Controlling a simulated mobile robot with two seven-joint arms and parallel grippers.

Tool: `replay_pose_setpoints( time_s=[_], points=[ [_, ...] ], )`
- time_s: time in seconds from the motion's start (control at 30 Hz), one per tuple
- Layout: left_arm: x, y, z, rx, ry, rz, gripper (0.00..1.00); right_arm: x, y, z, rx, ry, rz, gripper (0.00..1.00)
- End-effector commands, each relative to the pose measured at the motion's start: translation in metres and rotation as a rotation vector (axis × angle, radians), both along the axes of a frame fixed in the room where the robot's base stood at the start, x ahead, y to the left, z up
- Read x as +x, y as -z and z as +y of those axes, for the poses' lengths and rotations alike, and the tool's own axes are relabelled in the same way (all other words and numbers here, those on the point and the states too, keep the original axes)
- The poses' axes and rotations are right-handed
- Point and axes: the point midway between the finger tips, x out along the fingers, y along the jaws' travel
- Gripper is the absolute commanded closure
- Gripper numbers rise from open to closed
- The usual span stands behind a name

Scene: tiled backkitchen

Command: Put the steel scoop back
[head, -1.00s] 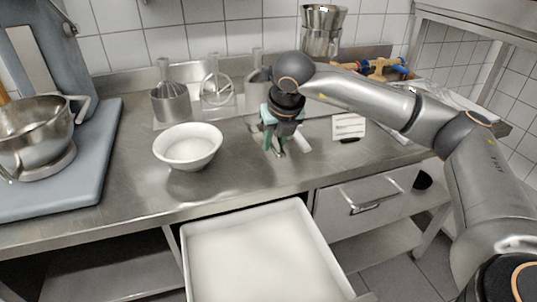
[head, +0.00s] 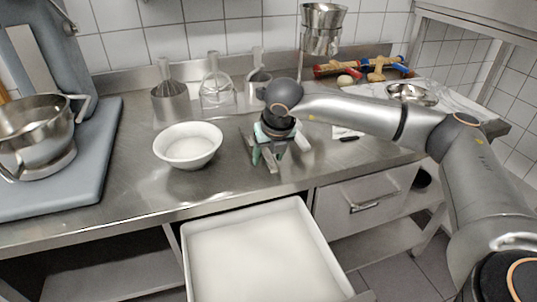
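My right gripper (head: 268,158) points down over the steel counter (head: 220,190), just right of a white bowl (head: 188,147). Its green fingers are near the counter top. A grey steel piece (head: 270,164) shows between and below them, and another steel strip (head: 302,141) shows at their right. I cannot tell whether these are the steel scoop or a rest for it, nor whether the fingers touch them. No scoop shows clearly. The bowl holds something white. My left gripper is out of view.
A white tub (head: 262,255) sits in the open drawer below the counter. Mixer tools (head: 171,98) stand along the back wall. A mixer bowl (head: 35,135) is at left.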

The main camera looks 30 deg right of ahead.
Motion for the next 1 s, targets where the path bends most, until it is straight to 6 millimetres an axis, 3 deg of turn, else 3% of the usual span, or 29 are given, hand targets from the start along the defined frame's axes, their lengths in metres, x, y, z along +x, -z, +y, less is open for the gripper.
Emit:
replay_pose_setpoints(
  time_s=[0.23, 0.37, 0.8, 1.0],
  points=[
    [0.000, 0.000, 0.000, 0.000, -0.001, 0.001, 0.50, 0.000, -0.002, 0.000, 0.001, 0.000, -0.001, 0.41],
    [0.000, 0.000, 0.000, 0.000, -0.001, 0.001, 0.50, -0.004, -0.013, 0.002, 0.001, -0.001, -0.003, 0.41],
    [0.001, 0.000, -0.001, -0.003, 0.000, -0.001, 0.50, -0.038, -0.092, 0.011, 0.000, -0.002, -0.004, 0.41],
    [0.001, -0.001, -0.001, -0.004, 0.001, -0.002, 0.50, -0.046, -0.109, 0.013, 0.001, -0.002, -0.002, 0.41]
  ],
)
